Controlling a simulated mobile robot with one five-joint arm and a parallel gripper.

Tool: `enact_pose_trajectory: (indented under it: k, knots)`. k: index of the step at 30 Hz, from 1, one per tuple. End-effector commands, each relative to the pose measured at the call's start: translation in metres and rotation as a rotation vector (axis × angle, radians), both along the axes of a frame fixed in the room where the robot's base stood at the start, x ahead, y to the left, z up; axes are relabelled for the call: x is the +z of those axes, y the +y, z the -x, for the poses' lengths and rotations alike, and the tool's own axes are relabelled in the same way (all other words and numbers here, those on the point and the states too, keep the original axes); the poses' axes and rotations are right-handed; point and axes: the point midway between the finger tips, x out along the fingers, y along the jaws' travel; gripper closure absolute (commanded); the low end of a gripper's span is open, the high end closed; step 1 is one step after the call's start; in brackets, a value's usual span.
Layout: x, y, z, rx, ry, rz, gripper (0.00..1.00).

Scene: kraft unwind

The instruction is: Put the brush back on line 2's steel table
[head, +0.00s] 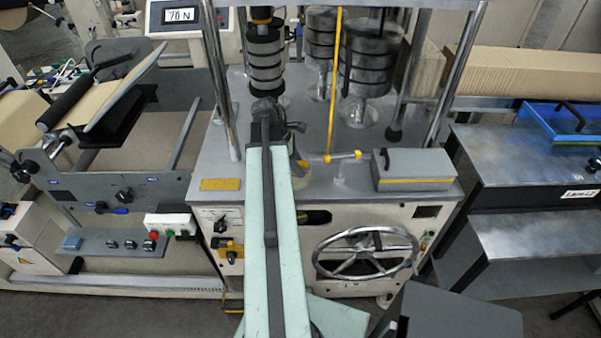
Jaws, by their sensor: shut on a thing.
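My arm reaches up over the grey top of the machine in the middle, and my gripper (268,108) is at its far end, in front of a stack of dark ringed weights. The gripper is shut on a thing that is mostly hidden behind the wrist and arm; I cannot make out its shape. No brush can be clearly told in the head view. A steel table (489,162) stands to the right, with a small white label on its front that is too small to read surely.
A blue tray (557,124) lies on the steel table's far right. The steel table's left part is bare.

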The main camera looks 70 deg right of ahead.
Motion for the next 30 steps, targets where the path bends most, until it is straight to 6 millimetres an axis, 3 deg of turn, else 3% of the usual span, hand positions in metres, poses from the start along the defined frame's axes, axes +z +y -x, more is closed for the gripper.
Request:
enact_pose_trajectory:
  k: [5, 7, 10, 22, 23, 24, 25, 30]
  knots:
    - [-0.002, -0.013, 0.007, -0.002, 0.0, 0.001, 0.93]
    - [-0.024, -0.011, 0.007, 0.0, 0.0, 0.001, 0.93]
    - [-0.04, -0.01, 0.007, 0.0, 0.0, 0.001, 0.93]
    - [-0.041, -0.01, 0.006, 0.001, 0.0, 0.001, 0.93]
    - [-0.04, -0.01, 0.006, 0.001, 0.0, 0.001, 0.55]
    - [-0.04, -0.01, 0.006, 0.001, 0.0, 0.001, 0.44]
    - [-0.039, -0.01, 0.006, 0.001, 0.0, 0.001, 0.39]
    - [-0.039, -0.01, 0.006, 0.002, 0.0, 0.0, 0.39]
